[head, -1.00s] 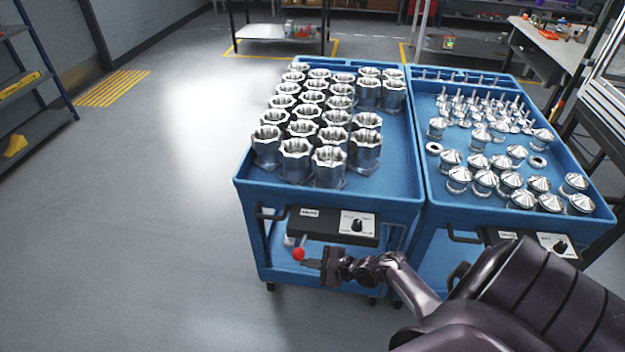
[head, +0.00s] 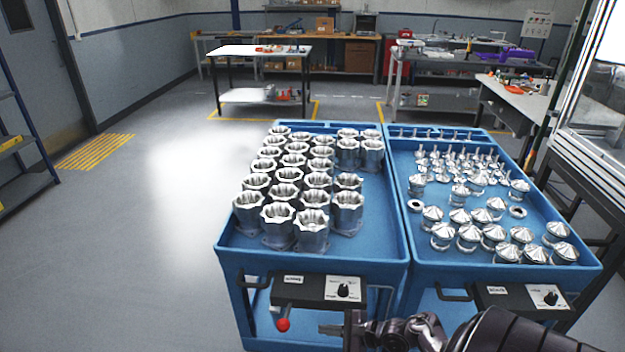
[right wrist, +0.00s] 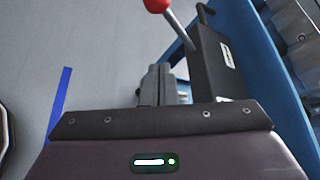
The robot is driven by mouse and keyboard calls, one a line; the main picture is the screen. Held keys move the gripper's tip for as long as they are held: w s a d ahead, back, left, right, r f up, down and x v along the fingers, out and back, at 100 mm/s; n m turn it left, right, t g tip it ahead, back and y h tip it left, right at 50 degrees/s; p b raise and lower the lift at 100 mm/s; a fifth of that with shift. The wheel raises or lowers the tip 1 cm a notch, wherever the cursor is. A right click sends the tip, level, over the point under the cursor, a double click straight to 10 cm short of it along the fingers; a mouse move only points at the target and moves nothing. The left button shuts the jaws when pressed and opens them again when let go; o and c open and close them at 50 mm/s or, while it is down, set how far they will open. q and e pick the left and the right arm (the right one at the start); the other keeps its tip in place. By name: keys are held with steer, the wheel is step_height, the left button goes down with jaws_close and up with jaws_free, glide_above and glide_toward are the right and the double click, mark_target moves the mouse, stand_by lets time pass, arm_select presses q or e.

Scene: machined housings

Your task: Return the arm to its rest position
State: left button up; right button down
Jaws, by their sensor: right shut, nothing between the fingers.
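My right arm comes in at the bottom right of the head view. Its gripper (head: 330,329) is shut and empty, in front of the left blue cart (head: 235,258), below the cart's control box. A lever with a red knob (head: 283,325) hangs from that box, just left of the fingertips and apart from them as far as I can tell. In the right wrist view the red knob (right wrist: 157,4) is at the top, and the gripper (right wrist: 158,85) is partly hidden behind my wrist housing. My left gripper is not in view.
The left cart holds several metal housings (head: 312,232). The right blue cart (head: 590,275) holds several conical metal parts (head: 560,253) and a few rings. A machine frame stands at the far right. The floor (head: 130,250) left of the carts is clear. Workbenches (head: 262,50) stand at the back.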

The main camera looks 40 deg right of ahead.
steer(key=shift+f, duration=0.15)
steer(key=s+a+f+n+g+h+b, duration=0.1)
steer(key=s+a+f+n+g, duration=0.2)
steer(key=f, duration=0.4)
steer(key=s+a+f+n, duration=0.4)
steer(key=f, duration=0.3)
steer(key=s+a+f+n+g+h+b, duration=0.1)
steer(key=s+a+f+n+g, duration=0.2)
steer(key=f, duration=0.4)
steer(key=s+a+f+n+g+h+b, duration=0.1)
steer(key=s+a+f+n, duration=0.3)
steer(key=s+n, duration=0.4)
steer(key=s+a+f+n+g+h, duration=0.2)
steer(key=s+a+f+n+g, duration=0.2)
steer(key=s+f+n, duration=0.3)
steer(key=s+n, duration=0.1)
steer(key=s, duration=0.4)
steer(key=shift+s+f+b, duration=0.2)
steer(key=shift+s+b, duration=0.2)
steer(key=shift+d, duration=0.1)
